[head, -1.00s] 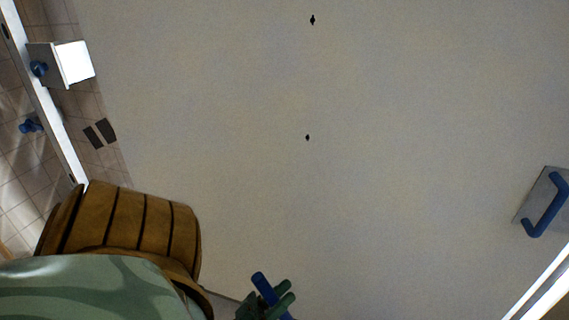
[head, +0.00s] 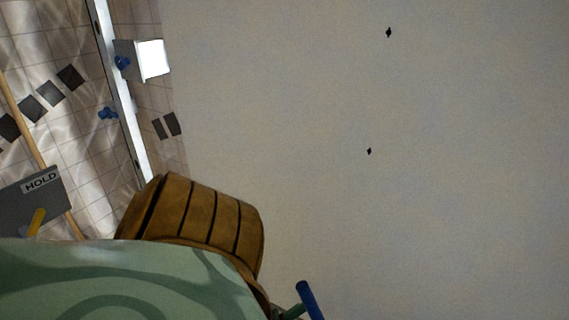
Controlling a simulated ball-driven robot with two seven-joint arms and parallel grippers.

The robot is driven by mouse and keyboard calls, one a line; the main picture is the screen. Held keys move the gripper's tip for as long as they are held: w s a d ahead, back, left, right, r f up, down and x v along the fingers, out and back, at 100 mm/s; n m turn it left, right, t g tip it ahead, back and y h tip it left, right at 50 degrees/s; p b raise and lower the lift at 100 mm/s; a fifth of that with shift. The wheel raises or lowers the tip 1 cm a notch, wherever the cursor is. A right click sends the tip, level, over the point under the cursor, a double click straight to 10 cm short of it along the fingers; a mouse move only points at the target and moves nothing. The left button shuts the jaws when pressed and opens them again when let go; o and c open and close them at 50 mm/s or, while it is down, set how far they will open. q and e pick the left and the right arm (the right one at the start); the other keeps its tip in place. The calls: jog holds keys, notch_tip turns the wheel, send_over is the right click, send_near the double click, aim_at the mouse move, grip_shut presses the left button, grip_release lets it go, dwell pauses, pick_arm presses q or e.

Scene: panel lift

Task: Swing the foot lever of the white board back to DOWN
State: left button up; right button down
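The white board (head: 430,190) fills most of the head view, with two small dark marks on it. A blue bar handle (head: 311,300) shows at the bottom edge. A green finger of my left gripper (head: 292,312) touches or lies just beside it; most of the gripper is cut off, so its grip cannot be told. At the lower left, a grey plate labelled HOLD (head: 40,184) has a yellow bar (head: 37,222) in front of it, partly hidden by my green arm. I cannot tell whether this is the foot lever. No DOWN label shows. My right gripper is out of view.

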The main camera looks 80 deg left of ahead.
pick_arm(q)
jog(key=v, duration=0.7)
jog(key=shift+s+f, duration=0.2)
jog(key=shift+f, duration=0.05)
